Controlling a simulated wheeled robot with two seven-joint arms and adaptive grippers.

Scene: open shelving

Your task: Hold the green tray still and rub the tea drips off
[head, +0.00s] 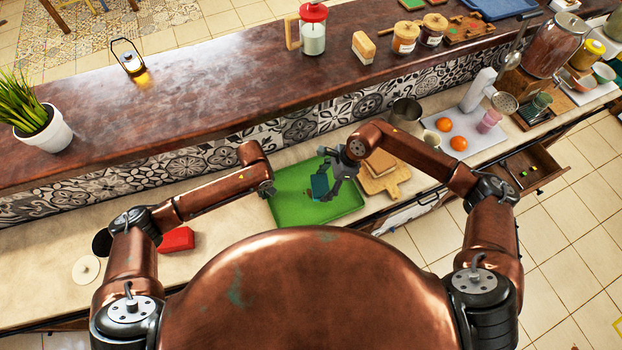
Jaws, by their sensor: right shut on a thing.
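The green tray (292,212) lies flat on the lower counter in front of me. My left gripper (268,190) is at the tray's left edge; its fingers are small and partly hidden by the arm, so I cannot tell whether they grip the rim. My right gripper (332,178) is over the right part of the tray, shut on a dark teal block or cloth (320,187). The teal thing looks close to the tray surface; I cannot tell whether it touches. A small dark brownish spot (308,196) shows on the tray beside it, perhaps a tea drip.
A wooden board (391,183) with bread-like slices is right of the tray. A metal pot (406,112) and a white board with oranges (444,124) stand beyond. A red box (177,240) lies to the left. A drawer (535,165) stands open at right. The raised wooden bar runs behind.

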